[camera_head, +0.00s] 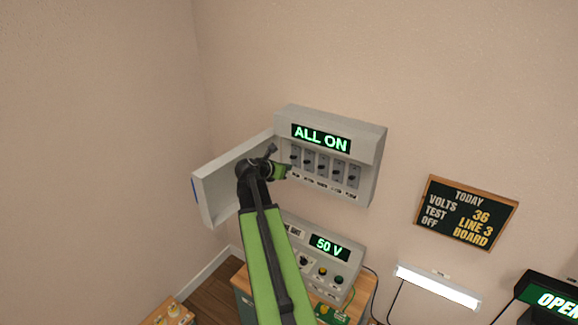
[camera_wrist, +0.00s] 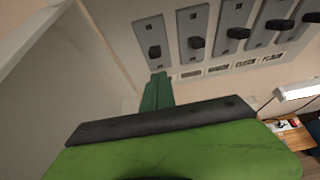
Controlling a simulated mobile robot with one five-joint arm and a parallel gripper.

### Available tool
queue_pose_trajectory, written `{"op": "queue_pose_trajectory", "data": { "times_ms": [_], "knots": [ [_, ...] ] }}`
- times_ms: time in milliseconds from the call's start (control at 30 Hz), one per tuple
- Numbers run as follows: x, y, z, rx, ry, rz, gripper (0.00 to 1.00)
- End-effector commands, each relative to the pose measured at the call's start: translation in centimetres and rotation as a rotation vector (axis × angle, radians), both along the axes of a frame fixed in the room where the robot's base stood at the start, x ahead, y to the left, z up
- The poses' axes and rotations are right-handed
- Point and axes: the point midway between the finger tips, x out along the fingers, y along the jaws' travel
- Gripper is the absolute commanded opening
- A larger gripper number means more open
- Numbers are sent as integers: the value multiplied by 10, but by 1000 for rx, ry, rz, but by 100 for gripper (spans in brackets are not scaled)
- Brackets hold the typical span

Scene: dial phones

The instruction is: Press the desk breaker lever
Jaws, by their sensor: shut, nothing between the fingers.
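The breaker box (camera_head: 375,160) hangs on the wall with its door (camera_head: 225,185) swung open to the left. Its display (camera_head: 321,138) reads "ALL ON". Below it is a row of several dark levers on grey plates; the small labels are too blurred to tell which is the desk one. The leftmost lever (camera_head: 294,157) also shows in the wrist view (camera_wrist: 154,52). My gripper (camera_head: 286,172) is shut and empty. Its tips (camera_wrist: 157,80) are just below the leftmost lever, apart from it in the wrist view, covering that lever's label area.
The open door stands close to the left of my gripper. Below the box, a grey console (camera_head: 320,262) reading "50 V" sits on a wooden table. A chalkboard (camera_head: 466,213), a lit lamp (camera_head: 438,287) and an "OPEN" sign (camera_head: 552,298) are to the right.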

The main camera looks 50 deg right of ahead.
Motion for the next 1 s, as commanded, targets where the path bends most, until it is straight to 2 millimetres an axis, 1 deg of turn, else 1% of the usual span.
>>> {"op": "queue_pose_trajectory", "data": {
  "times_ms": [33,100,133,167,500,600,700,1000],
  "knots": [
    [-1,4,-17,1,0,0,0],
    [-2,9,-25,4,0,-4,0],
    [-3,13,-7,4,1,-4,0],
    [-4,16,0,4,1,-4,0],
    [-8,58,47,4,0,-4,0],
    [-9,67,54,5,0,-6,0],
    [-9,72,58,5,0,-6,0],
    [-8,74,57,5,0,-7,0]
  ]
}}
